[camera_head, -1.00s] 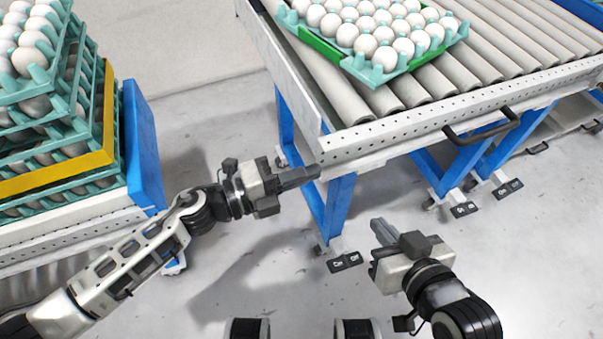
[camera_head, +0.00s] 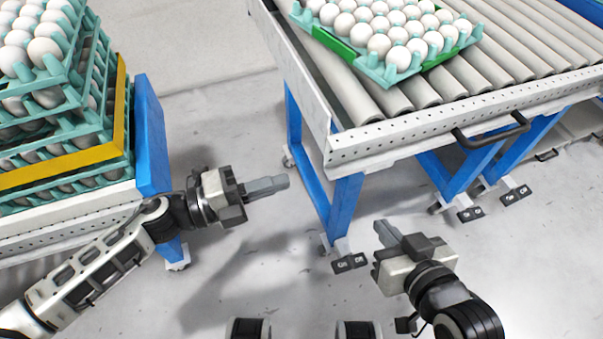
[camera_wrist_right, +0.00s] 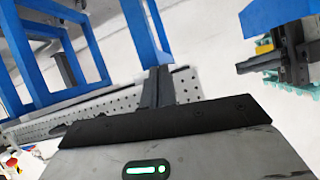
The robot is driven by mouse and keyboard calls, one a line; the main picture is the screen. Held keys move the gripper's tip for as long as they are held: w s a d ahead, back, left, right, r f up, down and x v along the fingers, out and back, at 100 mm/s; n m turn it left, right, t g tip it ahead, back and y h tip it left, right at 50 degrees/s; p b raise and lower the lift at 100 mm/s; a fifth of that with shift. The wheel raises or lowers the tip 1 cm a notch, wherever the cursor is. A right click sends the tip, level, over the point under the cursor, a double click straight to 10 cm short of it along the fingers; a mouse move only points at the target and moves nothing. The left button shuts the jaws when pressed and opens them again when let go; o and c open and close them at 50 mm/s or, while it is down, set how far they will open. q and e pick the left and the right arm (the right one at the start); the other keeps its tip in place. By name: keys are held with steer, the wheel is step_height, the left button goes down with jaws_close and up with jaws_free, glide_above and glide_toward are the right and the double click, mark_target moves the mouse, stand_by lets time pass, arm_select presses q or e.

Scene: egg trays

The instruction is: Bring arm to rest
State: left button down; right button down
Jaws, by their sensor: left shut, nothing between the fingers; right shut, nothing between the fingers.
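My left gripper (camera_head: 266,187) is shut and empty. It hangs over the bare floor between the stack of egg trays and the roller conveyor, pointing right. My right gripper (camera_head: 384,231) is shut and empty in front of the conveyor's near end, pointing up and left in the head view. Its closed fingers (camera_wrist_right: 159,88) also show in the right wrist view. Neither gripper touches anything.
A teal tray of white eggs (camera_head: 392,74) sits on the roller conveyor (camera_head: 425,140) at the top right. Stacked egg trays (camera_head: 75,100) stand at the left, beside a blue post (camera_head: 153,140). The floor (camera_head: 245,265) between is clear.

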arm_select(q)
steer(key=v, duration=0.7)
arm_select(e)
steer(key=shift+s+f, duration=0.2)
steer(key=shift+f, duration=0.2)
